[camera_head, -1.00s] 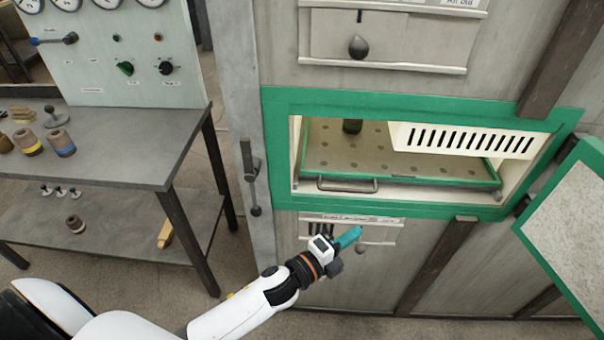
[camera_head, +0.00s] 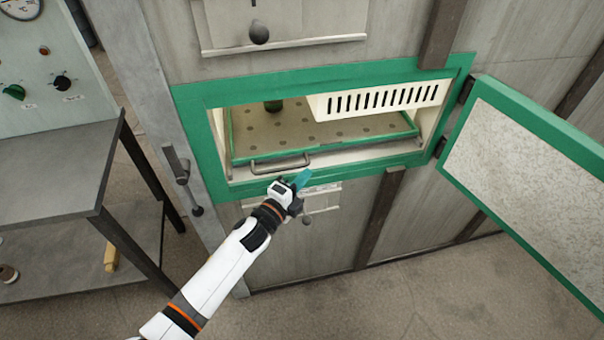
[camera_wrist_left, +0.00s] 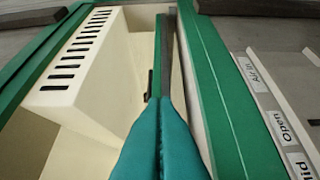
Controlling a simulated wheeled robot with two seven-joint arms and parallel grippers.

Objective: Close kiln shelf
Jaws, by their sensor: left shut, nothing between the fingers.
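The kiln shelf (camera_head: 340,131) is a perforated tan tray with a green rim inside the green-framed kiln opening. The kiln door (camera_head: 510,150) is swung open to the right. My left gripper (camera_head: 301,179) is just below the opening's lower edge, right of the handle and not holding it. In the left wrist view its teal fingers (camera_wrist_left: 160,140) are pressed together and empty, pointing along the opening's edge. My right gripper is not in view.
A cream slotted box (camera_head: 375,100) hangs inside the opening at the upper right; it also shows in the left wrist view (camera_wrist_left: 80,60). A damper panel with a black knob (camera_head: 259,33) is above. A grey workbench (camera_head: 55,165) stands at left. The floor below right is clear.

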